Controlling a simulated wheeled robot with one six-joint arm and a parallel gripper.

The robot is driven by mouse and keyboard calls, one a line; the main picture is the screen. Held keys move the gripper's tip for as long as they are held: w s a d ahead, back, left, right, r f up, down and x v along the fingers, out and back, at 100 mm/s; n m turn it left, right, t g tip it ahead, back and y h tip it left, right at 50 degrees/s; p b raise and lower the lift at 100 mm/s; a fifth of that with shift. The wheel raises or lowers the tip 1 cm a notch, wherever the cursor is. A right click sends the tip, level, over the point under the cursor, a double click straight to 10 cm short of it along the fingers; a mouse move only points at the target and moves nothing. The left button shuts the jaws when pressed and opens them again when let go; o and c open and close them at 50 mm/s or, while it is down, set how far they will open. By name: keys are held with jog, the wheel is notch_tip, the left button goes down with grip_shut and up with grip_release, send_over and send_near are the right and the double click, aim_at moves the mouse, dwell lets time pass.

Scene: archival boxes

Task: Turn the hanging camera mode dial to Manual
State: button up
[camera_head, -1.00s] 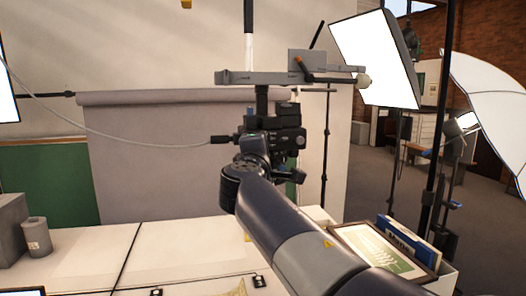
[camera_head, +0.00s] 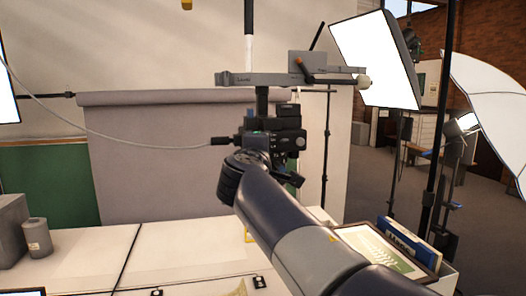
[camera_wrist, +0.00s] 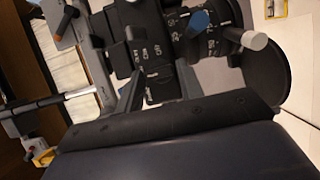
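A dark camera (camera_head: 284,138) hangs under a grey horizontal bracket (camera_head: 260,78) in the head view. My arm reaches up to it, and its wrist hides the lower part of the camera. In the wrist view the camera body (camera_wrist: 140,42) fills the upper middle, with white lettering and a lens barrel (camera_wrist: 205,42) carrying scale marks. I cannot tell for sure which part is the mode dial or where it points. My gripper (camera_wrist: 158,82) has two grey fingers apart, close to the lettered part of the camera. Contact cannot be made out.
A grey cable (camera_head: 130,141) runs from the left to the camera. A softbox (camera_head: 378,58) and a white umbrella (camera_head: 492,95) stand at the right. Below are a pale table (camera_head: 180,245), a grey canister (camera_head: 37,238) and a framed picture (camera_head: 385,250).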

jog(key=shift+o, duration=1.3)
jog(key=s+a+b, duration=0.1)
jog(key=s+b, duration=0.2)
jog(key=s, duration=0.7)
jog(key=shift+s+b, duration=0.35)
jog(key=shift+s, duration=0.05)
jog(key=shift+a, duration=0.1)
jog(key=w+d+p, duration=0.1)
jog(key=w+p, duration=0.2)
jog(key=w, duration=0.7)
jog(key=shift+w+p, duration=0.3)
jog(key=shift+w, duration=0.1)
jog(key=shift+d, duration=0.1)
